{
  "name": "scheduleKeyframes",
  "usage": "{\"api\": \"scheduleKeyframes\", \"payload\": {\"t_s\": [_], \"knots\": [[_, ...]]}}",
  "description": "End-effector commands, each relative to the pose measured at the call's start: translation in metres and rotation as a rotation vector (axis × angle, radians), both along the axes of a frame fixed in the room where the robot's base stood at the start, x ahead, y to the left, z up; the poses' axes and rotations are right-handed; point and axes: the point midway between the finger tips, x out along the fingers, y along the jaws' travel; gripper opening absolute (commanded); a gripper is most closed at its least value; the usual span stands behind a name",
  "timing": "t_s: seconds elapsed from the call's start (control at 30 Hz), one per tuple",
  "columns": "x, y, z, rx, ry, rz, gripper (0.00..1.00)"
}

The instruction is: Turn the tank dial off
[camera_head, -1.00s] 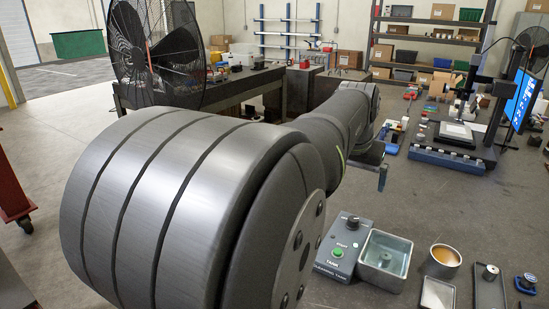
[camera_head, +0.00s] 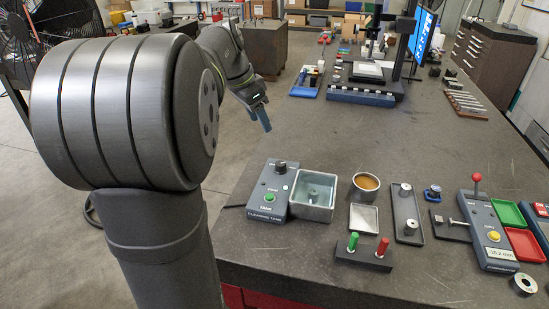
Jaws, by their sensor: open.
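The tank control box (camera_head: 257,208) sits on the grey table in the head view. It has a black dial (camera_head: 281,166) at its back edge and a green button (camera_head: 269,197) nearer the front. A small pale light shows beside the dial. The dial's exact pointer direction is too small to read. The square metal tank (camera_head: 314,212) stands close to the right of the box. My gripper (camera_head: 263,119) is open, with bluish fingers pointing down, behind and to the left of the box. It is apart from the dial and holds nothing.
Right of the tank stand a round cup (camera_head: 365,187), a shallow tray (camera_head: 363,218) and a long dark tray (camera_head: 407,232). A stand with green and red pegs (camera_head: 363,259) is in front. A second control box (camera_head: 490,245) is at the right. The table's middle is clear.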

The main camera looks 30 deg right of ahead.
Motion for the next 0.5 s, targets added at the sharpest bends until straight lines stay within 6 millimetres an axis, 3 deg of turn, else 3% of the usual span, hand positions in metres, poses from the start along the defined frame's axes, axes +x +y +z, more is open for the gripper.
{"api": "scheduleKeyframes", "payload": {"t_s": [0.27,0.5], "knots": [[0.01,0.003,-0.003,-0.034,-0.009,-0.146,0.52],[0.007,-0.01,-0.035,-0.032,-0.006,-0.149,0.52]]}}
